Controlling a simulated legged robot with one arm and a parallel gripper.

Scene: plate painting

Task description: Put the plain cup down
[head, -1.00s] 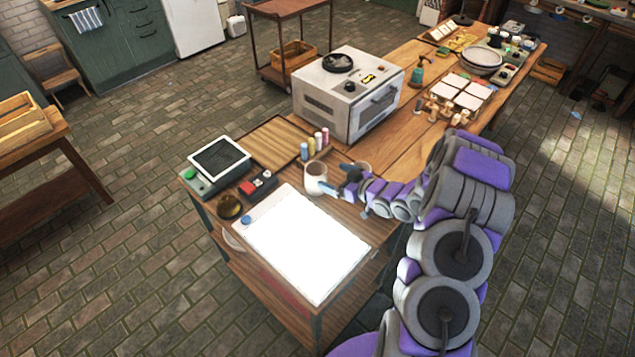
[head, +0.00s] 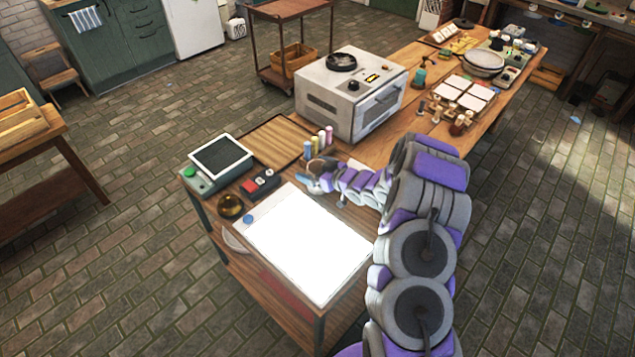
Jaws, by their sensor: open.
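My gripper (head: 313,182) is open at the back edge of the bright white panel, beside the spools. A cup (head: 322,164) is mostly hidden behind my gripper; only a brownish part of it shows. I cannot tell whether my fingers touch it or whether it stands fully on the table. A second cup-like thing (head: 356,164) shows a little behind my wrist, largely covered.
The bright white panel (head: 300,245) fills the front of the wooden table. A scale (head: 218,160), a red and black block (head: 260,184) and a brass bowl (head: 230,206) lie left. Coloured spools (head: 318,143) and a kiln-like oven (head: 350,95) stand behind.

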